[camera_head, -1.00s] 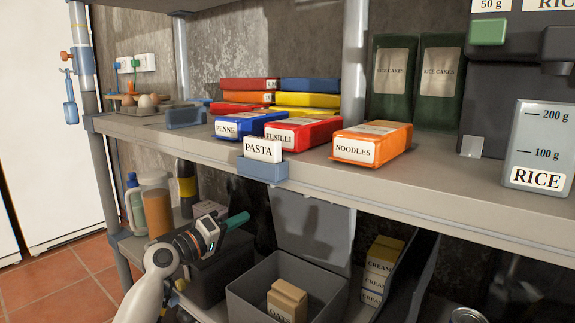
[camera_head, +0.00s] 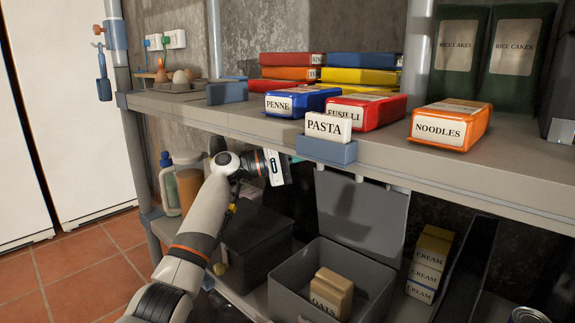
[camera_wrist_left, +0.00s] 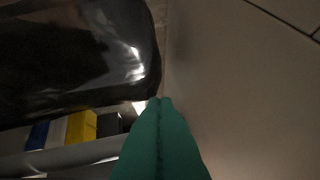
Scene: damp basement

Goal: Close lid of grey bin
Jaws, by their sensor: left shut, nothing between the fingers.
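The grey bin (camera_head: 283,280) stands on the lower shelf, its lid (camera_head: 362,210) open and upright at the back. An oats pack (camera_head: 332,292) is inside the bin. My left gripper (camera_head: 297,160) is under the upper shelf's front edge, up and left of the bin, close to the lid's upper left corner in the picture. I cannot tell whether it touches the lid. Its green fingers (camera_wrist_left: 165,103) are shut and empty in the left wrist view, beside a broad pale surface I cannot identify. My right gripper is not in view.
The upper shelf (camera_head: 400,185) carries pasta packs and a pasta label (camera_head: 328,127), close above my left gripper. A black box (camera_head: 255,245) stands left of the bin. Cream boxes (camera_head: 428,262) and a dark upright panel (camera_head: 468,268) stand to its right.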

